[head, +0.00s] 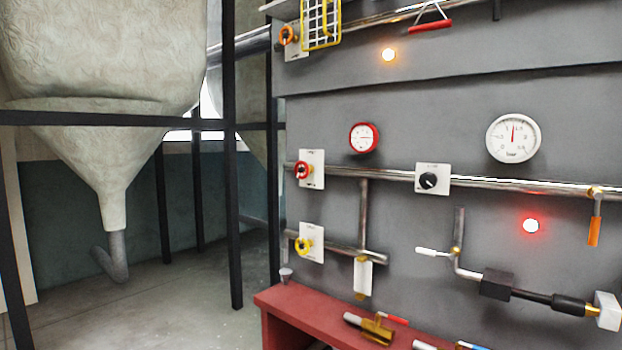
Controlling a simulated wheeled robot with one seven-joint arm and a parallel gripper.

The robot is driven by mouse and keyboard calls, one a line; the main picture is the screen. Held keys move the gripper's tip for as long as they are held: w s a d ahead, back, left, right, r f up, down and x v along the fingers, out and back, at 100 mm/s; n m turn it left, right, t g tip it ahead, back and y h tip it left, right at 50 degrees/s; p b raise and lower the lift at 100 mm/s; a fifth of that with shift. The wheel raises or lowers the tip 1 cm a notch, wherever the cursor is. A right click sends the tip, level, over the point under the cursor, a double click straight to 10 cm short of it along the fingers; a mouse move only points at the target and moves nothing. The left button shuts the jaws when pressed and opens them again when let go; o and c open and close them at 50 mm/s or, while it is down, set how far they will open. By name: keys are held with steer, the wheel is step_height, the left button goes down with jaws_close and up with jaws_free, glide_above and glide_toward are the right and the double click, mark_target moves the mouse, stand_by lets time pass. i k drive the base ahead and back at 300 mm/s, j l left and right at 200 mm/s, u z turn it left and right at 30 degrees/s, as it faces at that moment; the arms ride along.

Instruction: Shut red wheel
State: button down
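The red wheel (302,170) is a small round handwheel on a white plate (318,169), on the grey panel's left side. It sits at the left end of a horizontal metal pipe (390,176). From this view I cannot tell whether it is turned open or shut. My gripper is not in view, and nothing covers the wheel.
A yellow wheel (304,245) is below it and an orange wheel (288,35) above. A black knob (428,181) is to the right. A red bench (300,303) juts out below the panel. Black frame posts (231,200) stand left; some floor (190,290) is clear.

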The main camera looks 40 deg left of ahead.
mark_target(301, 169)
steer(key=u, duration=1.65)
steer(key=i+j+z, duration=0.15)
steer(key=j, duration=0.2)
steer(key=i+j+z, duration=0.15)
steer(key=j, duration=0.2)
steer(key=i+j+z, duration=0.1)
steer(key=j, duration=0.3)
steer(key=i+j+z, duration=0.15)
steer(key=j, duration=0.25)
steer(key=i+j+z, duration=0.15)
steer(key=j, duration=0.25)
steer(key=i+j+z, duration=0.25)
steer(key=i+j, duration=0.25)
steer(key=j, duration=0.2)
steer(key=i+j+z, duration=0.15)
steer(key=j, duration=0.25)
steer(key=i+l, duration=0.05)
